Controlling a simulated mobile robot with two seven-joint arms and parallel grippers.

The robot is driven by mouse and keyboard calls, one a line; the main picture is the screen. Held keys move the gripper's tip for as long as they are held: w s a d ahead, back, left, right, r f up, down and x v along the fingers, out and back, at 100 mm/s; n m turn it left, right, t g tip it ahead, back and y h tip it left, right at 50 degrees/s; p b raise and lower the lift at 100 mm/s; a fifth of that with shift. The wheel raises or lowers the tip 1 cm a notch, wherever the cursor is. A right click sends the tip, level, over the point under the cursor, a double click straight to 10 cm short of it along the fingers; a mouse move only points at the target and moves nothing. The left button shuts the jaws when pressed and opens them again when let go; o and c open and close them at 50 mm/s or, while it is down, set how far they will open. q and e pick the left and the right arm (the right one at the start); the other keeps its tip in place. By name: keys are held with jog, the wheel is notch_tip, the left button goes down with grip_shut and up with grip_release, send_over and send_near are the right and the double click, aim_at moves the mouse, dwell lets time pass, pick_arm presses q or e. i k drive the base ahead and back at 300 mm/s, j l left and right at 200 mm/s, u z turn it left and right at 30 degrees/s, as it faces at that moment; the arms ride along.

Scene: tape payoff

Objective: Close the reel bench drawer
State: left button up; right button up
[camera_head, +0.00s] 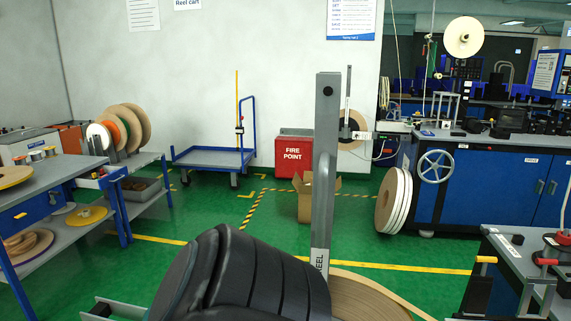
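The reel bench (55,170) stands at the left, a grey-topped table with a blue frame and a lower shelf holding reels. A blue drawer front (22,214) with a small yellow knob is under its top, cut by the left picture edge. At the bench's right end a shallow drawer-like part (102,179) juts out below the top; how far it is pulled out is hard to tell. A dark ribbed part of my own body fills the lower middle. Neither of my grippers shows.
A grey upright post (325,170) with a large tan reel (365,298) stands close in front. Beyond are a blue cart (213,158), a cardboard box (318,200), and a white reel (394,200) by a blue workbench (490,185). Green floor is open between bench and cart.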

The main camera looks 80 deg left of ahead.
aim_at(84, 180)
jog(key=u, duration=3.75)
jog(key=i+j+u, duration=0.7)
jog(key=i+u, duration=0.2)
jog(key=i+j+u, duration=0.1)
jog(key=i+u, duration=0.3)
jog(key=i+z, duration=0.35)
jog(key=i, duration=0.2)
jog(key=i+j+z, duration=0.35)
jog(key=i, duration=0.15)
jog(key=i+l+z, duration=0.1)
jog(key=z, duration=0.35)
jog(key=i+z, duration=0.55)
jog(key=z, duration=0.3)
jog(key=i+l, duration=0.2)
jog(key=i, duration=0.35)
jog(key=i+l, duration=0.2)
jog(key=i, duration=0.35)
jog(key=z, duration=0.05)
